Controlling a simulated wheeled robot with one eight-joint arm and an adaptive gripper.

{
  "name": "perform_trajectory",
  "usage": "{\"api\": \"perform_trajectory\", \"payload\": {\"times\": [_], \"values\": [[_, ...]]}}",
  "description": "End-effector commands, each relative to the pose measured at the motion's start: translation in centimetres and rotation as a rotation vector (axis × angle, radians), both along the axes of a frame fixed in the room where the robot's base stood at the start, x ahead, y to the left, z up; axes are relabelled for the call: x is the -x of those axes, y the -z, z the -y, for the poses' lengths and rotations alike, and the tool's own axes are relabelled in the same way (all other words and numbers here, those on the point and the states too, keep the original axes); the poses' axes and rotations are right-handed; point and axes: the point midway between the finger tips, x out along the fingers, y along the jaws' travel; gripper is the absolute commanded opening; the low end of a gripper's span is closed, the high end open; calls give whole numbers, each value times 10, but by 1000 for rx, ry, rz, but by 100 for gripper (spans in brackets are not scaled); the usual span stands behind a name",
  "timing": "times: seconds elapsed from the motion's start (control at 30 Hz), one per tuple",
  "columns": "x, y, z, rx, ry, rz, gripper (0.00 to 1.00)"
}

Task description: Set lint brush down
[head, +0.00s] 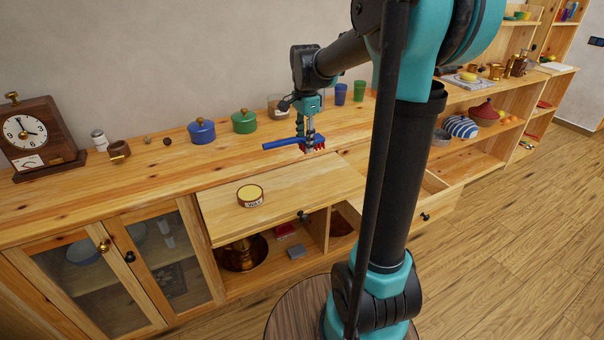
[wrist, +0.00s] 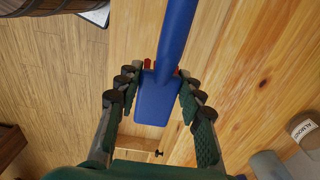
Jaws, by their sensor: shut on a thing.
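The lint brush (head: 285,144) has a blue handle and back and red bristles. In the head view it hangs level over the wooden cabinet, handle pointing left and bristles facing down. My gripper (head: 309,141) reaches down from above and is shut on the brush's head. In the wrist view the blue brush (wrist: 157,100) lies between the two green finger pads, with a little red showing at its edges. The wooden top lies below it. The exact gap between bristles and wood is hard to tell.
A round yellow wax tin (head: 250,196) sits on the lower front board (head: 285,190). Behind, a blue pot (head: 202,131), a green pot (head: 244,122) and a clock (head: 28,135) stand along the counter. An open drawer (head: 432,190) juts out at right. The board around the tin is clear.

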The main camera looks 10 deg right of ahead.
Motion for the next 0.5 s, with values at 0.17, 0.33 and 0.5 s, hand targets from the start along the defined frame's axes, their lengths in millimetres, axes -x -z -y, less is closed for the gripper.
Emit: {"api": "perform_trajectory", "payload": {"times": [0.17, 0.33, 0.5], "values": [[0, 44, 0, 0, 0, 0, 5], [0, 74, 0, 0, 0, 0, 5], [0, 87, 0, 0, 0, 0, 5]]}}
